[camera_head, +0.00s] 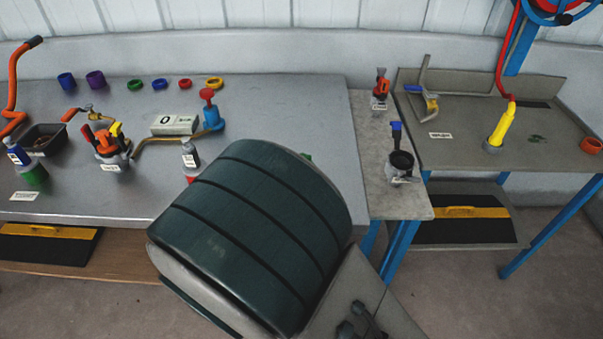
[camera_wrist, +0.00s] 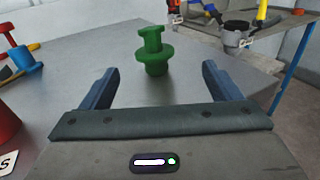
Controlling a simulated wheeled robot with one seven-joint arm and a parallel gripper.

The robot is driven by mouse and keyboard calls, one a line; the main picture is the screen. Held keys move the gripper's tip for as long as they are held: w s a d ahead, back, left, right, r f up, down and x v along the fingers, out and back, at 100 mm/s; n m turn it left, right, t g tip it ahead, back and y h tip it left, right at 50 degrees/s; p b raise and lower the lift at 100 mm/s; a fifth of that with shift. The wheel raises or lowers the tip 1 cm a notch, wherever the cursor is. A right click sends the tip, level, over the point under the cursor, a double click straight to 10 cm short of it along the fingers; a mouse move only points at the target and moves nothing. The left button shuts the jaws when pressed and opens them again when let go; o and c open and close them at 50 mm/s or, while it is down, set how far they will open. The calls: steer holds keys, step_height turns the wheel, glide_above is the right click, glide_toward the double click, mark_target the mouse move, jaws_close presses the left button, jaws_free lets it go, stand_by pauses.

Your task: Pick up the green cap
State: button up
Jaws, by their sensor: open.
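The green cap (camera_wrist: 153,52), a flanged piece with a narrower stem and a wide top, stands upright on the grey table in the wrist view. My gripper (camera_wrist: 160,70) is open, with its two blue fingers apart and nothing between them. The cap appears just beyond the fingertips, roughly centred between them and apart from both. In the head view only a sliver of the green cap (camera_head: 307,157) shows behind my dark arm link, which hides the gripper there.
The grey table (camera_head: 290,95) holds a blue-and-red fitting (camera_head: 210,112), a labelled white block (camera_head: 174,125), a bottle (camera_head: 190,155) and coloured rings at the back. A side table (camera_head: 415,205) with clamped tools stands to the right. Table around the cap is clear.

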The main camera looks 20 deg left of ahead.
steer(key=shift+s+a+f+n+y, duration=0.15)
steer(key=shift+a+n+y, duration=0.15)
steer(key=shift+a+y, duration=0.25)
steer(key=shift+w, duration=0.4)
steer(key=w, duration=0.4)
steer(key=w+d, duration=0.1)
steer(key=w, duration=0.2)
steer(key=shift+d, duration=0.1)
steer(key=shift+w+d+p, duration=0.1)
steer(key=shift+w+d, duration=0.15)
steer(key=shift+w, duration=0.65)
steer(key=shift+w+d+p, duration=0.1)
steer(key=shift+w+d, duration=0.15)
steer(key=shift+w, duration=0.7)
steer(key=shift+w+d+p, duration=0.1)
steer(key=shift+w+d, duration=0.15)
steer(key=shift+w, duration=0.65)
steer(key=c, duration=1.1)
